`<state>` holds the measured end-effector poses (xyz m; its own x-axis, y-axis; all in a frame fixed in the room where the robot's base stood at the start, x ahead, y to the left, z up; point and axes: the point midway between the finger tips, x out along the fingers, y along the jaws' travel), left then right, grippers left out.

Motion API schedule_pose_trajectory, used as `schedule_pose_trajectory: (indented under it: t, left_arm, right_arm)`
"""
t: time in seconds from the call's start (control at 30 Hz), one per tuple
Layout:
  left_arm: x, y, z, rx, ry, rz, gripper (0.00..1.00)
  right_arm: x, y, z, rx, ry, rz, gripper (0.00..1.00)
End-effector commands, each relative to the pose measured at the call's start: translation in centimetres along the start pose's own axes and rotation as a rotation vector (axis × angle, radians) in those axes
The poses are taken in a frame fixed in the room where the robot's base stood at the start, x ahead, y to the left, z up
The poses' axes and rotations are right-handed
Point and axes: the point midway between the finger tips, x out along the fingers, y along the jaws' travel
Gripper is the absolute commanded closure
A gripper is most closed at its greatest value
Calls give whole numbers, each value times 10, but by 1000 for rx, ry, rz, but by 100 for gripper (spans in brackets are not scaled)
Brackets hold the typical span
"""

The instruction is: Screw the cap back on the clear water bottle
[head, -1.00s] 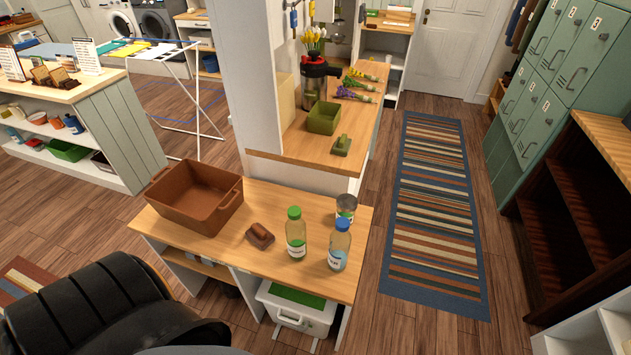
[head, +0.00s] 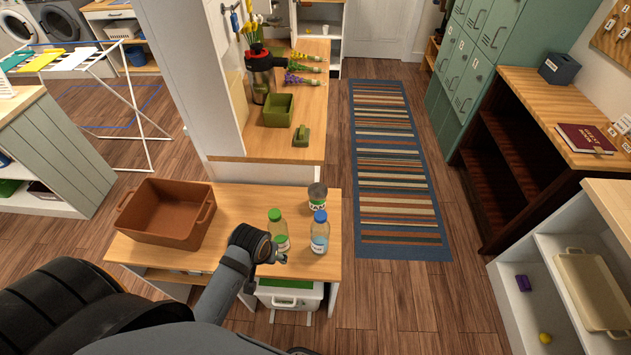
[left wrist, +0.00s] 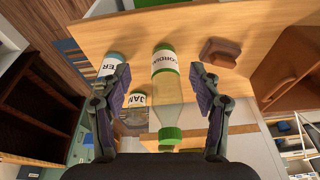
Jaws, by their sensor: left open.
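The clear water bottle (head: 319,232) with a blue cap stands upright near the right end of the wooden table; I cannot tell how tight the cap is. In the left wrist view its label (left wrist: 110,66) shows at left, partly behind a finger. A green-capped bottle (head: 276,226) stands just left of it. It is labelled cordial (left wrist: 165,88) and appears between the finger lines in the wrist view. My left gripper (head: 281,258) is open at the table's front edge, in front of the bottles, holding nothing. My right gripper is not in view.
An open can (head: 317,194) stands behind the bottles. A brown bin (head: 166,210) is on the table's left. A small brown object (left wrist: 218,53) lies beside the cordial, hidden by my arm in the head view. A striped rug (head: 402,165) covers floor at right.

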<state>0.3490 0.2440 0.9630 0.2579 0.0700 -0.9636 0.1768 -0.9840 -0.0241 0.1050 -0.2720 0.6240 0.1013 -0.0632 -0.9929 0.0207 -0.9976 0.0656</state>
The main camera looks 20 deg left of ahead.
Motion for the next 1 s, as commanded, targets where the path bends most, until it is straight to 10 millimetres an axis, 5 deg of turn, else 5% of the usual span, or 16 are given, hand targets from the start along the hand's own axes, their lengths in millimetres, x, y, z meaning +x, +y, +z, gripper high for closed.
schedule_pose_trajectory:
  t: [0.03,0.1,0.53,0.83,1.0]
  left_arm:
    - [-35,7,-23,-130,7,11,36]
    - [-53,15,-41,-342,-17,18,36]
    - [-94,92,-154,-1650,-253,-67,36]
    - [-106,108,-172,-1879,-292,-127,36]
    - [-86,110,-167,-1877,-291,-125,36]
  right_arm:
    - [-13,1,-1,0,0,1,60]
    - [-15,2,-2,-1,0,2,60]
    - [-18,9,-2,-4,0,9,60]
    - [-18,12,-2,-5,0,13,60]
    - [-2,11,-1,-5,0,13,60]
